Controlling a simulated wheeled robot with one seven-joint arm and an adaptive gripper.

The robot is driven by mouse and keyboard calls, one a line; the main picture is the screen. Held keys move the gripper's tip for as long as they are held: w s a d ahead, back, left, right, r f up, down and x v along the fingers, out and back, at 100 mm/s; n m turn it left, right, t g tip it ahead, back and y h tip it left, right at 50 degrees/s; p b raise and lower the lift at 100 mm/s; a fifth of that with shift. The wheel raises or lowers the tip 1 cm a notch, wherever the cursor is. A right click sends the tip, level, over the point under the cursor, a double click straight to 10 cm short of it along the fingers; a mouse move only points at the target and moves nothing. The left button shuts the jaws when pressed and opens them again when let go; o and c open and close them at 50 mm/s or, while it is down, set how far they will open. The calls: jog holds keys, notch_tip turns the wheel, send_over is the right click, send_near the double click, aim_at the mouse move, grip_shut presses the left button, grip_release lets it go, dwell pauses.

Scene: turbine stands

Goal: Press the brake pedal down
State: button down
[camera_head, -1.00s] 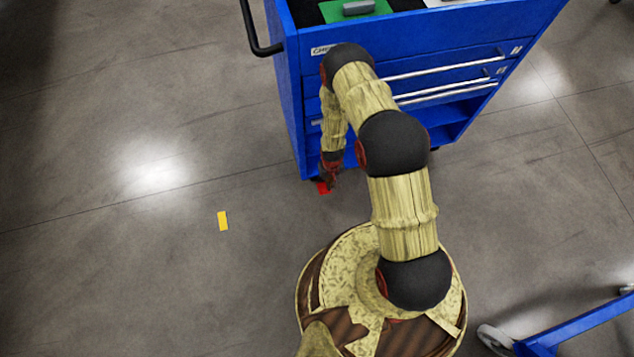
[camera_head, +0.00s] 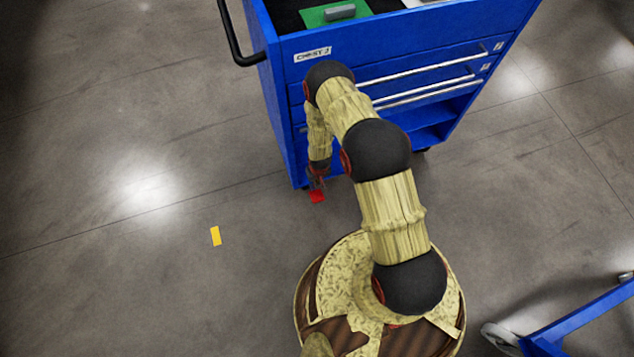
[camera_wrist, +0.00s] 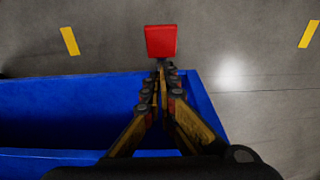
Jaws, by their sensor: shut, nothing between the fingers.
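The red brake pedal (camera_head: 317,196) sticks out near the floor at the bottom of the blue tool chest (camera_head: 272,110), at its left front corner. In the wrist view the red pedal (camera_wrist: 161,41) lies just beyond the fingertips. My gripper (camera_head: 317,180) points down at the pedal and is shut and empty. In the wrist view its fingertips (camera_wrist: 161,66) meet at the pedal's near edge. I cannot tell whether they touch it. How far down the pedal sits is not clear from these views.
The chest's drawer handles (camera_head: 425,80) and black side handle (camera_head: 236,35) stick out. A green tray item (camera_head: 325,15) lies on top. A blue wheeled frame (camera_head: 580,318) stands at the lower right. The floor to the left is clear, with a yellow mark (camera_head: 215,236).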

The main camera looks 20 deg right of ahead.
jog(key=b, duration=0.3)
send_over(317, 194)
notch_tip(317, 194, down, 8)
jog(key=shift+r, duration=0.1)
jog(key=shift+s+f+b, duration=0.15)
jog(key=shift+f+b, duration=0.25)
jog(key=shift+f, duration=0.15)
jog(key=shift+s+f, duration=0.1)
jog(key=shift+s, duration=0.1)
